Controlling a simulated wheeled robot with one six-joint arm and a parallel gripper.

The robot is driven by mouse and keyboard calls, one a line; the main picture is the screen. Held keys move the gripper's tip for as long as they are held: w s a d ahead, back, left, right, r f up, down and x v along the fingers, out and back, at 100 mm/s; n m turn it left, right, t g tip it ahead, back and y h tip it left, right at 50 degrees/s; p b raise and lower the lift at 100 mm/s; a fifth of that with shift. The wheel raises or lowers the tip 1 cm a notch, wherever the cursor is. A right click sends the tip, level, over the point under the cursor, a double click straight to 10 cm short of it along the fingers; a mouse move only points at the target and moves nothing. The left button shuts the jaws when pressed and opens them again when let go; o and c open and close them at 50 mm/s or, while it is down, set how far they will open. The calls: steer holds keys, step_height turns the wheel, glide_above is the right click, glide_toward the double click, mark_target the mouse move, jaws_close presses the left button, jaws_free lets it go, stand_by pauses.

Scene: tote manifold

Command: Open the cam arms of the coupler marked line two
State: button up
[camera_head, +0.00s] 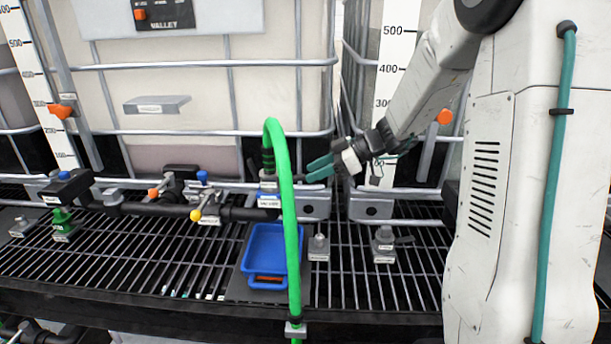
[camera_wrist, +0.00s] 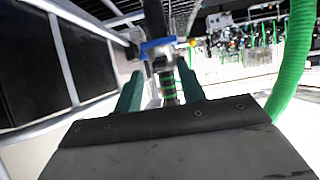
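A coupler (camera_head: 268,186) stands upright on the black manifold pipe, with a blue part and small labels I cannot read clearly. In the wrist view my gripper (camera_wrist: 160,72) is open, and the coupler (camera_wrist: 168,88) with green bands and a blue part shows between and beyond the fingertips. I cannot make out the cam arms or their position.
A blue tray (camera_head: 247,266) sits on the black grating (camera_head: 130,250) below the coupler. Valves with a yellow knob (camera_head: 195,215) and an orange handle (camera_head: 153,193) stand left along the pipe. A caged tote (camera_head: 210,95) rises behind. The green hose hangs in front.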

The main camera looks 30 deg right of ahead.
steer(key=shift+v, duration=1.85)
